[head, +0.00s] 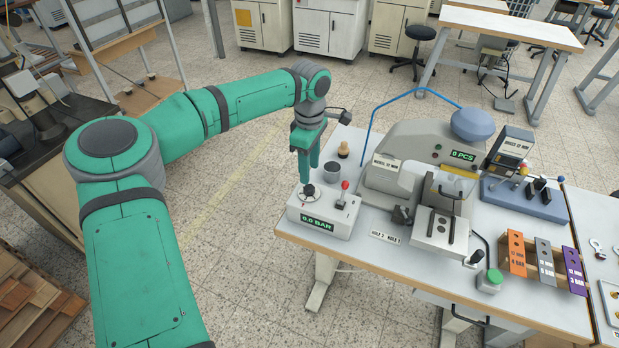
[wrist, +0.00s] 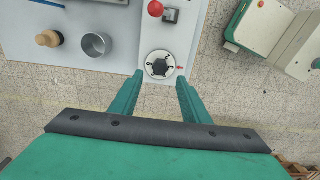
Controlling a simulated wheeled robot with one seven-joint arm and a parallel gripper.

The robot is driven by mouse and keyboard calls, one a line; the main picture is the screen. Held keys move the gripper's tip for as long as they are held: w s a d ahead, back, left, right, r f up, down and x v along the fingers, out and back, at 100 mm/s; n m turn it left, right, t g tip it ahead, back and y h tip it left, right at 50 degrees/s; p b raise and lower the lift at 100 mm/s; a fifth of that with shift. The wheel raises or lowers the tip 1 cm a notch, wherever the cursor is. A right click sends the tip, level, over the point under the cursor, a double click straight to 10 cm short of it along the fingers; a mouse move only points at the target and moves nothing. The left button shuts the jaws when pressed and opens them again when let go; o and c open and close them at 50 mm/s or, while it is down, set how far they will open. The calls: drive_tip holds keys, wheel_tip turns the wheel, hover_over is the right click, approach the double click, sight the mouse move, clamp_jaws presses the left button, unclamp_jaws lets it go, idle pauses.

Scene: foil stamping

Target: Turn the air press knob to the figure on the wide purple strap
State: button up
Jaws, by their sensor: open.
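The air press knob (head: 308,191) is a dark knob on a pale control box (head: 340,222) at the table's left front corner. The box's display reads 0.0 BAR or 0.6 BAR; I cannot tell which. In the wrist view the knob (wrist: 160,65) is a black hexagonal grip on a white dial. My gripper (head: 305,180) points down over it, with its open fingers (wrist: 157,88) on either side of the knob's near edge and apart from it. The wide purple strap (head: 574,270) lies rightmost of three straps at the table's right; its figure is too small to read.
A red-topped lever (head: 344,190) stands on the same box, right of the knob. A grey cup (head: 332,172) and a wooden-handled stamp (head: 343,150) are behind it. The press (head: 420,160) fills the table's middle. Orange (head: 516,253) and grey (head: 545,262) straps lie beside the purple one.

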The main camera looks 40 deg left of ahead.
wheel_tip(320, 180, up, 4)
drive_tip(key=shift+f, duration=0.25)
drive_tip(key=shift+s, duration=0.15)
idle(0.3)
